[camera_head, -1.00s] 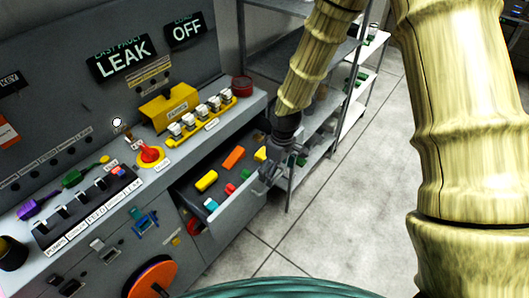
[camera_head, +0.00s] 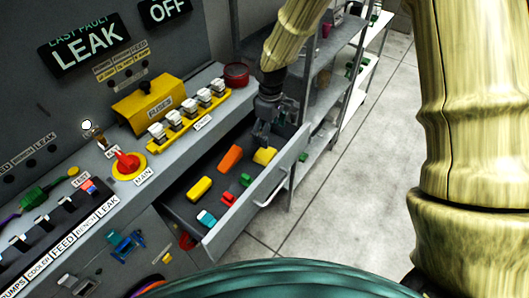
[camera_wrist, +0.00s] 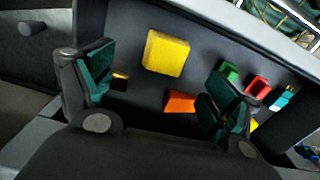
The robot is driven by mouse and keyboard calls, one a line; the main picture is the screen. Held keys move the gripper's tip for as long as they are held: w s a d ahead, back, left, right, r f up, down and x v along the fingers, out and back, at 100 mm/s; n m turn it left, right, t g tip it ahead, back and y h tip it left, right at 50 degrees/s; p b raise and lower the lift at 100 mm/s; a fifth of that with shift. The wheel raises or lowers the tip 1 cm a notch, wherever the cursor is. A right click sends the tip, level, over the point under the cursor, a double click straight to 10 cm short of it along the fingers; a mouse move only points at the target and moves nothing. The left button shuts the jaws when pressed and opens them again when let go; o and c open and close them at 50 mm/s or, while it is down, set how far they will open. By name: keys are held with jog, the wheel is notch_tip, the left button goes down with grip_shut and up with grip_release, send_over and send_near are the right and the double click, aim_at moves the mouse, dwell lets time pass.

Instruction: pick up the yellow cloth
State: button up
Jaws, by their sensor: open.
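A squarish yellow piece with soft corners, which looks like the yellow cloth (camera_head: 265,157), lies in the open drawer (camera_head: 228,226) at its far right end. In the wrist view the yellow cloth (camera_wrist: 167,53) lies beyond and between my fingertips, fully visible. My gripper (camera_head: 263,137) points down just above and beside it. The wrist view shows my gripper (camera_wrist: 160,88) with its green-padded fingers spread and nothing held between them. I cannot tell the exact height left above the drawer floor.
The drawer also holds an orange block (camera_head: 230,158), a longer yellow block (camera_head: 200,189), a green block (camera_head: 246,180), a red block (camera_head: 228,198) and a cyan-and-white piece (camera_head: 206,218). The drawer front has a handle (camera_head: 272,188). Metal shelves (camera_head: 318,110) stand close on the right.

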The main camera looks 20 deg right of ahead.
aim_at(266, 151)
jog(key=shift+s+f, duration=0.1)
jog(key=shift+f, duration=0.35)
jog(key=f, duration=0.3)
jog(key=shift+a+f, duration=0.15)
jog(key=shift+a, duration=0.05)
jog(key=shift+a+f+p, duration=0.2)
jog(key=shift+f+p, duration=0.25)
jog(key=shift+f, duration=1.05)
jog(key=shift+a+f+p, duration=0.15)
jog(key=shift+f+p, duration=0.3)
jog(key=shift+f, duration=1.05)
jog(key=c, duration=1.1)
